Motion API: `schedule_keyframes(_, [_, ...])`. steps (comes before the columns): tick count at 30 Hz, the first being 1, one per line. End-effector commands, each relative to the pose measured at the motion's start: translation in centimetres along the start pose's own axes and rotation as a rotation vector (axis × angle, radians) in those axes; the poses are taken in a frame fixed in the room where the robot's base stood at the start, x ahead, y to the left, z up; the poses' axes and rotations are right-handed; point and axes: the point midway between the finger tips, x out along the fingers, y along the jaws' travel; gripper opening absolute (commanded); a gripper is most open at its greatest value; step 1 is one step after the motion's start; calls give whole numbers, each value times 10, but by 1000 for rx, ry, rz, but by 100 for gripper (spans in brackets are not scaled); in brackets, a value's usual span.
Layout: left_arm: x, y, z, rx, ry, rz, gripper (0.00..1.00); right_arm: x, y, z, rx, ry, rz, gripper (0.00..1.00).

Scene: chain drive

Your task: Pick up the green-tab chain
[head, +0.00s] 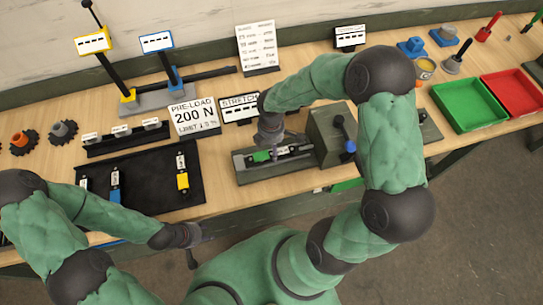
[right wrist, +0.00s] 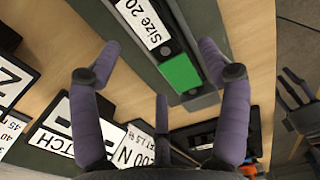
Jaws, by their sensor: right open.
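The green-tab chain lies in the long grey-green fixture (head: 243,172) at the middle of the bench. Its green tab (head: 262,156) shows in the head view, left of a white label; my right gripper partly hides it. In the right wrist view the green tab (right wrist: 181,73) lies beside a white label (right wrist: 145,22) reading "Size 20", cut off by the edge. My right gripper (head: 270,135) is above the tab end, open and empty, its fingers spread on both sides of the fixture and apart from the chain. My left gripper (head: 190,237) hangs at the bench's front edge; its fingers are unclear.
A black mat (head: 145,190) with blue- and yellow-tab chains lies to the left. A box with a blue-knobbed lever (head: 339,125) stands right of the fixture. Signs (head: 193,115) stand behind. Green (head: 468,105) and red (head: 512,92) trays are at the right.

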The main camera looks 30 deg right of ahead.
Motion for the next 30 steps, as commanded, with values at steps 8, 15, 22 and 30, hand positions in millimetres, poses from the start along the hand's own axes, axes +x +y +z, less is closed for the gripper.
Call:
schedule_keyframes(8, [8, -3, 0, 0, 0, 0, 40, 33, 0, 0, 0, 1, 0, 76])
schedule_keyframes(15, [8, -3, 0, 0, 0, 0, 40, 32, 0, 0, 0, 1, 1, 62])
schedule_keyframes(22, [8, -3, 0, 0, 0, 0, 40, 32, 0, 0, 0, 1, 0, 0])
schedule_keyframes(30, [7, -3, 0, 0, 0, 0, 40, 30, 1, 0, 0, 1, 2, 0])
